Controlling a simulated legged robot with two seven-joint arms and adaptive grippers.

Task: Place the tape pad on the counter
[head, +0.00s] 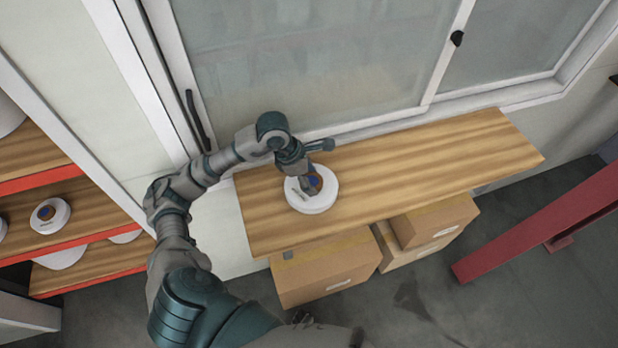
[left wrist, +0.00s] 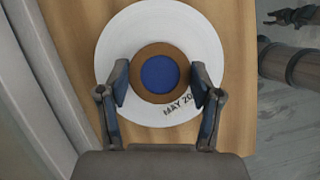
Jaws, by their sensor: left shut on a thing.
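The tape pad (head: 314,204) is a white disc with a brown ring and a blue centre. It is on the left part of the wooden counter (head: 420,170), under my left gripper (head: 312,186). In the left wrist view the tape pad (left wrist: 117,38) lies flat between the two fingers of my left gripper (left wrist: 160,88), which are shut on its brown middle. Printed text beginning "MAY 20" shows on its white face. From these views I cannot tell whether its underside touches the counter. My right gripper is not clearly in view in the head view.
Cardboard boxes (head: 325,270) stand under the counter. A shelf with red edges (head: 75,250) at the left holds similar white pads (head: 50,216). A window (head: 320,60) is behind the counter, and a red beam (head: 540,235) is at the right. The counter's right part is clear.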

